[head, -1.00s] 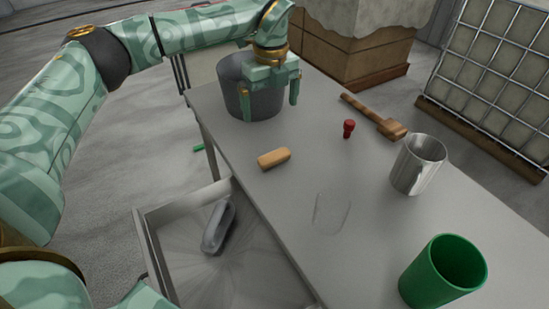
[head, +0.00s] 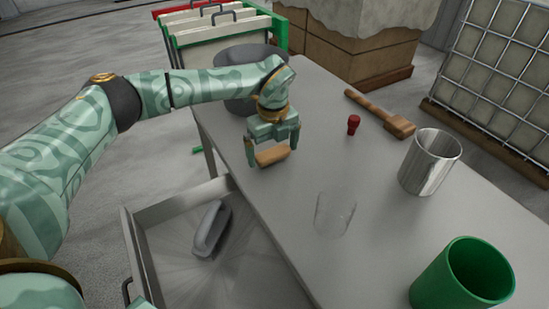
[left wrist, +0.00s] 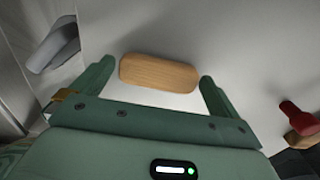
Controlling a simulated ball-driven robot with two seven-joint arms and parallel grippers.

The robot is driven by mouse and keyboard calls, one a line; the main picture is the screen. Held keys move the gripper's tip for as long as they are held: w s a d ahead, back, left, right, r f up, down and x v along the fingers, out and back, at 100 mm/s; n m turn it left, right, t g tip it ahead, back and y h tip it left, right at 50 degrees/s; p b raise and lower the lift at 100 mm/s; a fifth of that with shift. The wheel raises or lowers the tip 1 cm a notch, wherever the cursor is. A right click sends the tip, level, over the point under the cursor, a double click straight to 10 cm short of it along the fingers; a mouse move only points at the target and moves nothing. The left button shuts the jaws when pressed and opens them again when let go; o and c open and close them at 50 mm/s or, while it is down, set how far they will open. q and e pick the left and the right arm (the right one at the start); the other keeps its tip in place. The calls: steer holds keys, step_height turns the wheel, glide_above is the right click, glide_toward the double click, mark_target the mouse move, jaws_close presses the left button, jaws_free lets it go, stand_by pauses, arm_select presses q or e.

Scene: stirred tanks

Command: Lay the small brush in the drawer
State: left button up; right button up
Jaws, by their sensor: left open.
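The small brush (head: 272,155), an oblong with a tan wooden back, lies on the grey table near its left edge. It also shows in the left wrist view (left wrist: 158,73). My left gripper (head: 270,159) is open over the brush, with one finger near each end. In the left wrist view gaps show between the fingers and the brush. The brush's underside is hidden. The open drawer (head: 235,279) juts out below the table's left edge. A grey handled object (head: 210,228) lies in it. My right gripper is not in view.
A dark bucket (head: 232,98) stands behind my left arm. On the table are a red stopper-like piece (head: 353,124), a wooden mallet-like tool (head: 386,117), a metal cup (head: 430,162), a clear glass (head: 335,213) and a green cup (head: 462,280). The drawer's near floor is bare.

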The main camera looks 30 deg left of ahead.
arm_select(q)
steer(key=c, duration=0.9)
steer(key=shift+r, duration=0.1)
